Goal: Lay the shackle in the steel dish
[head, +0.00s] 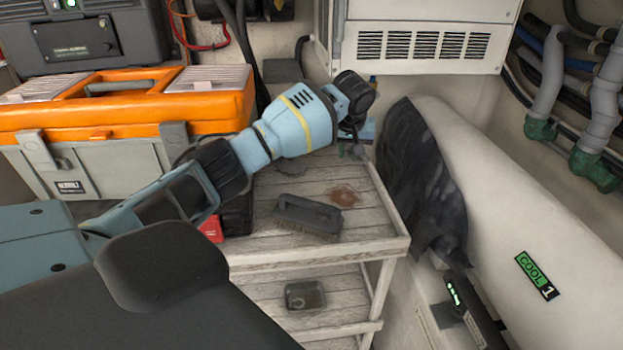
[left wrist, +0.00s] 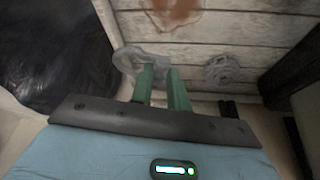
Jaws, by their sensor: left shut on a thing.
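My left gripper (head: 350,150) is over the far right corner of the weathered wooden shelf unit's top. In the left wrist view its green fingers (left wrist: 160,76) are shut on a grey looped piece, which looks like the shackle (left wrist: 124,62). The loop sticks out to the left of the fingers. In the head view the shackle is too small and covered to make out. A small dark grey, square, shallow dish (head: 305,296), seemingly the steel dish, lies on the lower shelf, apart from the gripper. My right gripper is not in view.
A scrubbing brush (head: 308,215) and a rust-brown stain (head: 344,194) are on the top shelf (head: 370,222). A grey coiled item (left wrist: 221,70) lies near the fingers. An orange-lidded toolbox (head: 120,125) stands left, a white tank (head: 500,200) right. The upper shelf overhangs the lower one.

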